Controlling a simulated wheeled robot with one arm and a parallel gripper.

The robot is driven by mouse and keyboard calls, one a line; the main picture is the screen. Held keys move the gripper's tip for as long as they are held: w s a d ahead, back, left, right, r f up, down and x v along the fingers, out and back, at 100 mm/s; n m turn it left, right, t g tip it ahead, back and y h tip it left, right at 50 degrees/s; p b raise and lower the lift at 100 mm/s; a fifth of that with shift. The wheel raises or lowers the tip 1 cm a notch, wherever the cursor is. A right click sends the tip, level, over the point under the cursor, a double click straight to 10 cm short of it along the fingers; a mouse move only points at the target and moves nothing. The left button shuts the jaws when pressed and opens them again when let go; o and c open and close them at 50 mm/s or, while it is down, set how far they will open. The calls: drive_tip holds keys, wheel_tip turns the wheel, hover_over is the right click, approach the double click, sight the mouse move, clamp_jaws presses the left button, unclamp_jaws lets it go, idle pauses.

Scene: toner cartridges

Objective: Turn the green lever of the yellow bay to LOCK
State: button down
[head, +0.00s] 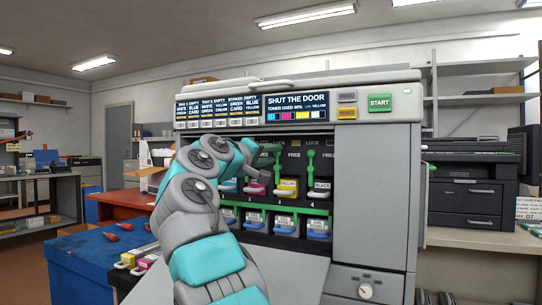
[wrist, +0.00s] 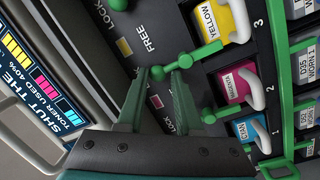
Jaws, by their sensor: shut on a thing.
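The yellow bay is bay 3 of the printer, with its yellow cartridge (head: 288,187) in the upper row; the cartridge (wrist: 215,22) also shows at the top of the wrist view. Its green lever (wrist: 200,54) runs left from the cartridge to a round knob (wrist: 158,72). My gripper (wrist: 161,76) is shut on that knob, one finger on each side. In the head view my gripper (head: 268,152) is at the lever (head: 279,162), partly hidden by my arm. The FREE label (wrist: 146,38) and LOCK label (wrist: 117,18) show above and left of the knob.
The magenta cartridge (wrist: 236,86) and its green lever (wrist: 220,112) sit close to my right finger. The black bay's lever (head: 311,160) stands upright to the right. The printer's display panel (head: 297,106) is just above. A blue table (head: 85,265) stands at left.

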drive_tip(key=shift+d+f, duration=0.1)
drive_tip(key=shift+f, duration=0.2)
drive_tip(key=c, duration=0.8)
unclamp_jaws()
drive_tip(key=shift+o, duration=1.2)
drive_tip(key=shift+r, duration=0.2)
drive_tip(key=b+v, duration=0.1)
drive_tip(key=v, duration=0.6)
drive_tip(key=shift+s+a+b, duration=0.2)
drive_tip(key=shift+s+b, duration=0.15)
drive_tip(key=shift+b, duration=0.05)
drive_tip(key=shift+f, duration=0.1)
